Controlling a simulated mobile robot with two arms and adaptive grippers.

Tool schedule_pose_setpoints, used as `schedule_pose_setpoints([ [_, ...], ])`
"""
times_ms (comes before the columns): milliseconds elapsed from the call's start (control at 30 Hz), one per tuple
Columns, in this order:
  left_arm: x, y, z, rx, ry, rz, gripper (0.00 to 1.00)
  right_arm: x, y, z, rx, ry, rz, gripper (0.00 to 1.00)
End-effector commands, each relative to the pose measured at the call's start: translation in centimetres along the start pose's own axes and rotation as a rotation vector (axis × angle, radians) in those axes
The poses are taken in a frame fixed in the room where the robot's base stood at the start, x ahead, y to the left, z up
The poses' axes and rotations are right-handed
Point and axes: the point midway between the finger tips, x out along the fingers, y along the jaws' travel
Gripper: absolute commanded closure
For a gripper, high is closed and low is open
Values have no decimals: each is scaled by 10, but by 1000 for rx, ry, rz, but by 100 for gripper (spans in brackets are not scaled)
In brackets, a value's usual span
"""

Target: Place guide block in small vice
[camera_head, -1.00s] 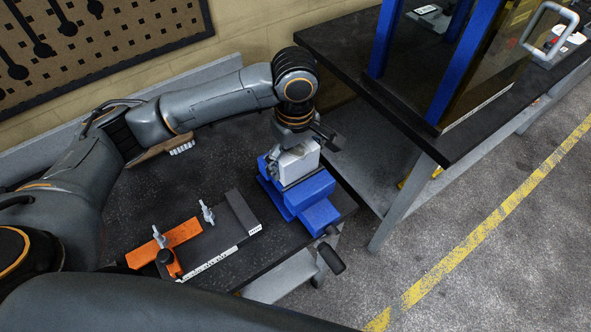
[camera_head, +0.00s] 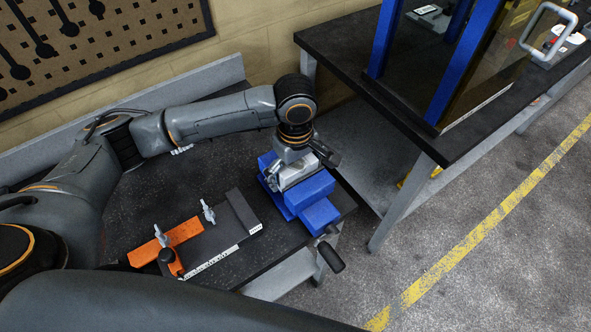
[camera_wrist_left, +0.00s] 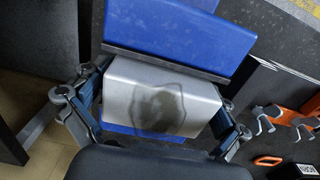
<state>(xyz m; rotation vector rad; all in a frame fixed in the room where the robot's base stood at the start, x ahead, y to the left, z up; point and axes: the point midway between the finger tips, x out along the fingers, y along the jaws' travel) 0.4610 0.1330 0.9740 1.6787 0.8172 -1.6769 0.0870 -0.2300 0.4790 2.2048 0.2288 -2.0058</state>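The small vice (camera_head: 318,187) is blue and stands at the right front corner of the dark bench. The guide block (camera_head: 297,172) is a plain silver-grey block sitting low at the vice, beside its blue jaw. My left gripper (camera_head: 297,160) is above the vice with its fingers on both sides of the block. In the left wrist view the guide block (camera_wrist_left: 160,95) fills the space between the finger pads, which appear to lie against its ends. The blue vice (camera_wrist_left: 180,35) shows beyond it. The block's underside is hidden. My right gripper is not in view.
A black plate with an orange clamp bar (camera_head: 178,236) and upright clamp screws lies left of the vice. The vice handle (camera_head: 331,257) sticks out past the bench's front edge. A taller black table (camera_head: 400,120) with a blue frame (camera_head: 458,62) stands to the right.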

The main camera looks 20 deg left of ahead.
Motion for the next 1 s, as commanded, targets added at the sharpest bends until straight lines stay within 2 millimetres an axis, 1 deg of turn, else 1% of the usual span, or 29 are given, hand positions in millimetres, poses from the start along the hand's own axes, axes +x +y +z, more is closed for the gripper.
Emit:
schedule_pose_setpoints([
  [267, 0, 0, 0, 1, 0, 1, 0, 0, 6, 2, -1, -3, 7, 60],
  [367, -5, 1, 0, 1, 1, 3, 0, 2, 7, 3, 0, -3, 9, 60],
  [467, -18, 1, 0, 1, 0, 4, 0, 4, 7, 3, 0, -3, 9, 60],
  [800, -90, 2, 0, 1, 1, 6, 0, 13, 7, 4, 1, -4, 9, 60],
  [900, -106, 1, 0, 1, 2, 4, 0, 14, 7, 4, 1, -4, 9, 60],
  [1000, -117, 1, 0, 0, 0, 3, 0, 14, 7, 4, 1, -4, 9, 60],
])
